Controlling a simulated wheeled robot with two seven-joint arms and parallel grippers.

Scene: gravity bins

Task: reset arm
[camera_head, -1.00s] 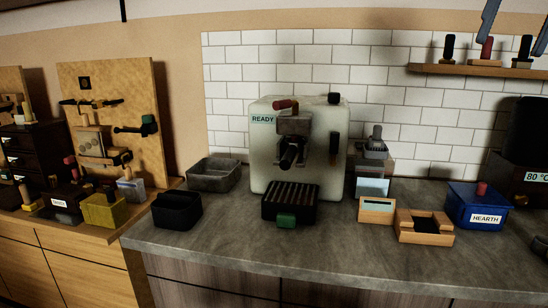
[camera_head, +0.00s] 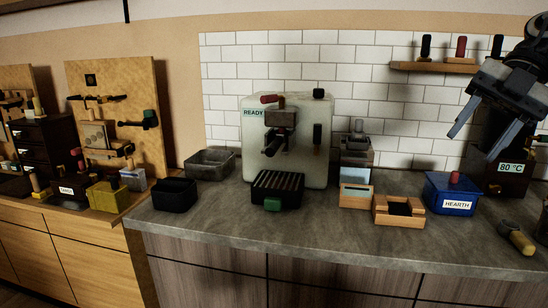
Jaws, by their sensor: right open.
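My right gripper (camera_head: 474,139) hangs in the air at the upper right of the head view, its two grey-blue fingers spread apart and pointing down and to the left. Nothing shows between the fingers. It appears in front of the tiled wall and partly covers a dark appliance with an 80 °C display (camera_head: 511,168). In the picture the fingers lie above the blue HEARTH box (camera_head: 450,195); they look apart from it. My left gripper is not in view.
On the grey counter (camera_head: 330,235) stand a pale READY machine (camera_head: 312,145), a slatted tray (camera_head: 277,189), a black bin (camera_head: 175,194), a grey bin (camera_head: 209,162) and a wooden holder (camera_head: 399,211). A wooden-handled tool (camera_head: 517,238) lies at right. The front counter strip is clear.

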